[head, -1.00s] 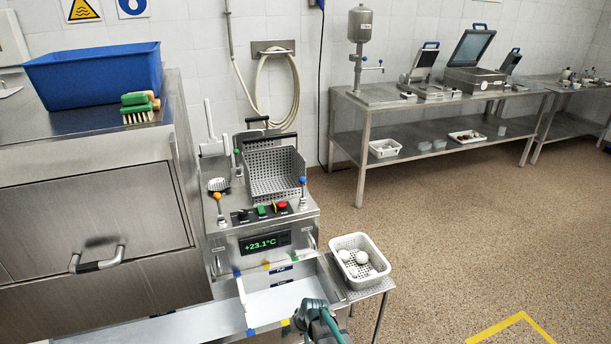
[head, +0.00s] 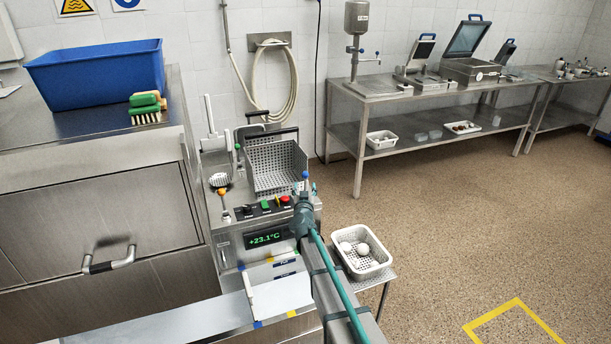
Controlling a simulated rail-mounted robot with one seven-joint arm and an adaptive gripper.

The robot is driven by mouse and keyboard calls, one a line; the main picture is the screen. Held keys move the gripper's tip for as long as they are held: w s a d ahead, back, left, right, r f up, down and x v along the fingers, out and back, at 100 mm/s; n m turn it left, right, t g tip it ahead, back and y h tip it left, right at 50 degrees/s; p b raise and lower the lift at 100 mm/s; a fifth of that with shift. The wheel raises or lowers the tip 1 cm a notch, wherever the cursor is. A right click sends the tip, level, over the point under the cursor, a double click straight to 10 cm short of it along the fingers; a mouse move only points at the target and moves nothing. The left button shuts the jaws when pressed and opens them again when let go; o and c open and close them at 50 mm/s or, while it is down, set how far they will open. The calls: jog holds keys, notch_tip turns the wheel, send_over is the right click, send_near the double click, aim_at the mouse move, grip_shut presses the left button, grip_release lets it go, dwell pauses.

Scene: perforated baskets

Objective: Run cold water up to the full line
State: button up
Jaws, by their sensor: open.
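The steel machine (head: 232,238) has a green display reading +23.1°C and a blue-knobbed lever (head: 305,175) at its right front. An orange-knobbed lever (head: 222,191) stands at its left front. My gripper (head: 309,190) is open at the far end of my arm, close beside the blue-knobbed lever; I cannot tell whether they touch. A pale trough (head: 280,296) lies in front of the machine, with small blue, yellow and green marks on its edges. My arm hides its right part. No water is clearly visible, and the mark lettering is too small to read.
A perforated basket (head: 273,166) sits on the machine, behind black and green buttons and a red one. A white perforated basket (head: 375,266) with pale round items stands on a side stand at right. A blue tub (head: 95,80) and green brush (head: 147,103) are at left.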

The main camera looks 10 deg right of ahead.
aim_at(305, 176)
jog(key=w, duration=0.3)
jog(key=w+d+p, duration=0.1)
jog(key=w, duration=0.5)
jog(key=shift+w+d+p, duration=0.35)
jog(key=shift+p, duration=0.05)
jog(key=shift+c, duration=0.3)
grip_shut()
